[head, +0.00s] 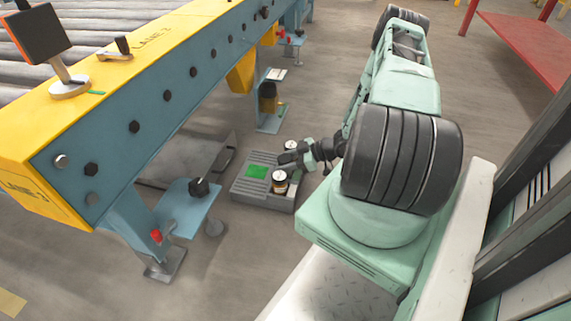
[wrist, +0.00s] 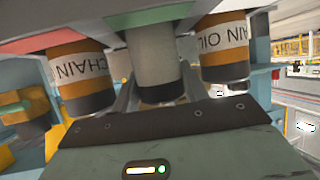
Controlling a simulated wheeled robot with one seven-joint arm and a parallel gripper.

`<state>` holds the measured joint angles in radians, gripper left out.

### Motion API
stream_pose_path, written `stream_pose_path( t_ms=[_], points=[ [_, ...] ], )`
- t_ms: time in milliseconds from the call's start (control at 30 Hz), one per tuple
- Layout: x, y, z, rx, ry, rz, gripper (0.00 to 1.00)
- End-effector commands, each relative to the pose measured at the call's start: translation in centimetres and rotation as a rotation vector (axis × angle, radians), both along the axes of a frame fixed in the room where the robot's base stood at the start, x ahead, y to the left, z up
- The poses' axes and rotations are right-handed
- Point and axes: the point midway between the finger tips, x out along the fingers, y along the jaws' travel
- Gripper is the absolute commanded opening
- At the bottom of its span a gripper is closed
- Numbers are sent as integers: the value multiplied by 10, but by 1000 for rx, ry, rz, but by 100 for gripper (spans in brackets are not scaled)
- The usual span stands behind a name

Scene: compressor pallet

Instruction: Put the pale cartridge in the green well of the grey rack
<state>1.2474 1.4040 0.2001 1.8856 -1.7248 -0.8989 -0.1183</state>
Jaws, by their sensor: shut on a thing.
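My gripper (head: 298,155) is low over the grey rack (head: 262,200) on the floor, at its right side in the head view. It is shut on the pale cartridge (wrist: 158,65), a plain grey cylinder with a dark end, between the fingers (wrist: 157,92) in the wrist view. The cartridge is not clear in the head view.
Orange-and-white chain oil cans flank the cartridge, one on the left (wrist: 78,75) and one on the right (wrist: 224,48). The blue-and-yellow conveyor frame (head: 150,120) rises left of the rack, with a blue leg (head: 270,100) behind. Floor is open to the right of that leg.

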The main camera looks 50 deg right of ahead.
Motion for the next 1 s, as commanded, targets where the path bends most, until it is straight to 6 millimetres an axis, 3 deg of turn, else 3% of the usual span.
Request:
stream_pose_path(
  t_ms=[267,300,700,1000],
  points=[
    [0,0,-4,1,0,0,14],
    [0,0,-3,1,0,0,53],
    [-2,-2,5,0,0,-1,53],
    [-45,-30,34,-1,1,-2,53]
  ],
)
